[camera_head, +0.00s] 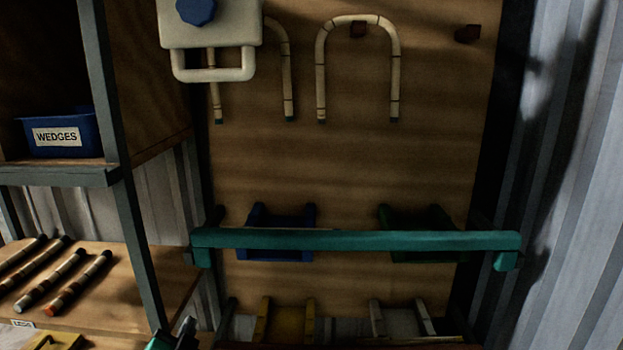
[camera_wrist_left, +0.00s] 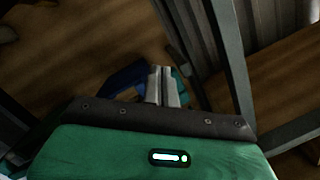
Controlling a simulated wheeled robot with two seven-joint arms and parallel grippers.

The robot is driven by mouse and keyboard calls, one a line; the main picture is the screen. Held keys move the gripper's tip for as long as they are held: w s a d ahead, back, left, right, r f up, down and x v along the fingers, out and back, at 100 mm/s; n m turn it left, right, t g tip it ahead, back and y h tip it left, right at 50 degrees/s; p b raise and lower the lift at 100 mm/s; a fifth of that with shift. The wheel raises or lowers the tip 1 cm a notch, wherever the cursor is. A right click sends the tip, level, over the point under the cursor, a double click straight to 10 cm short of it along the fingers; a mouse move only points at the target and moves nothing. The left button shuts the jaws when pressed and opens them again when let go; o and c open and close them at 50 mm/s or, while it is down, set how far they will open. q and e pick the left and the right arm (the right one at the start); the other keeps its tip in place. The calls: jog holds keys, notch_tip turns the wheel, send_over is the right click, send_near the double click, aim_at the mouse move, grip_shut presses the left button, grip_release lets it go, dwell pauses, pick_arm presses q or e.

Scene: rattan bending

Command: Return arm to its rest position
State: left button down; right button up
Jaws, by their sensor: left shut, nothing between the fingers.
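My left gripper (camera_head: 174,337) shows only in part at the bottom edge of the head view, left of centre, just right of the shelf's front post. In the left wrist view its two pale fingers (camera_wrist_left: 162,86) lie side by side, shut with nothing between them. The green and black gripper body fills the lower part of that view. Most of the left arm is outside the head view. My right gripper shows in neither view.
A teal rail (camera_head: 350,240) spans in front of a wooden board (camera_head: 350,160) with bent rattan hoops (camera_head: 357,20). A blue WEDGES bin (camera_head: 58,135) stands on the left shelf (camera_head: 60,176). Several rattan sticks (camera_head: 60,280) lie below it. A corrugated wall (camera_head: 575,200) is on the right.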

pick_arm(q)
jog(key=s+f+n+g+h, duration=0.1)
jog(key=s+f+n+g, duration=0.1)
jog(key=s+f+g, duration=0.85)
jog(key=s+f+n+g+h, duration=0.1)
jog(key=s+f+n+g, duration=0.15)
jog(key=s+f, duration=1.4)
jog(key=s+f+g+b, duration=0.1)
jog(key=s+f+b, duration=0.15)
jog(key=f, duration=2.75)
jog(key=s+a+f+g, duration=0.1)
jog(key=s+a+f, duration=0.1)
jog(key=s+f, duration=1.7)
jog(key=shift+s+a+f, duration=0.15)
jog(key=shift+a, duration=0.1)
jog(key=shift+m, duration=0.25)
